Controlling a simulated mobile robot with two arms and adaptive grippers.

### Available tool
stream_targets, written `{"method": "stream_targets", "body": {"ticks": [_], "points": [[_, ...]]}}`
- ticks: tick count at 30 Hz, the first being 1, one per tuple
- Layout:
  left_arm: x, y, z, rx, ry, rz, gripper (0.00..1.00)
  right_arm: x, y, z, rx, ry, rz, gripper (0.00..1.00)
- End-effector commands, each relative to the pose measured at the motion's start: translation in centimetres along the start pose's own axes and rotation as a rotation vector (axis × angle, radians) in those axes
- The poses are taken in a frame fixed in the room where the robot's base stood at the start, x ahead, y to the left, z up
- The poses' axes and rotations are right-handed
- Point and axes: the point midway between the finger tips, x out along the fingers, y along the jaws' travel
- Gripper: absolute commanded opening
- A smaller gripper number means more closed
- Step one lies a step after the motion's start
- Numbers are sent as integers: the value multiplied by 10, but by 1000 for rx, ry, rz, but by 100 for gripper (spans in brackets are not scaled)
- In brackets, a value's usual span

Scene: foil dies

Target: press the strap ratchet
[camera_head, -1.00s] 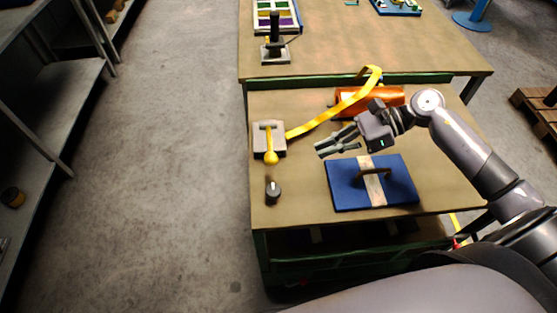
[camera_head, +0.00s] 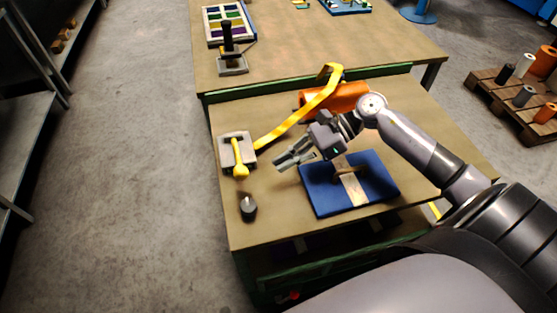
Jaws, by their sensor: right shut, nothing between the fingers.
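The strap ratchet (camera_head: 238,152) is a grey block with a yellow handle (camera_head: 240,171) at the left of the near table. A yellow strap (camera_head: 298,115) runs from it up and over an orange cylinder (camera_head: 347,95). My right gripper (camera_head: 278,166) is shut and empty, to the right of the ratchet and apart from it, above the table and close to the blue board's upper left corner. My left gripper is not in view.
A blue board (camera_head: 377,183) with a handle lies right of the gripper. A dark knob (camera_head: 248,208) stands below the ratchet. A far table (camera_head: 300,50) holds a lever device (camera_head: 232,62) and a tray with coloured compartments (camera_head: 212,24). A pallet (camera_head: 490,105) with spools stands at right.

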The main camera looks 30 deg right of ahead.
Motion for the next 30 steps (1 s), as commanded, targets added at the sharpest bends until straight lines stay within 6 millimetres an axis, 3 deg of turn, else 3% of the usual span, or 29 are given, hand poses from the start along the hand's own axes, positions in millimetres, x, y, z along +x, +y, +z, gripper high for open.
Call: {"method": "stream_targets", "body": {"ticks": [6,13,30], "points": [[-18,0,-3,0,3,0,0,41,1,5,1,-7,2,0],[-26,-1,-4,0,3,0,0,72,0,3,0,-3,0,0],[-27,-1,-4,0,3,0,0,79,0,2,4,0,3,0]]}}
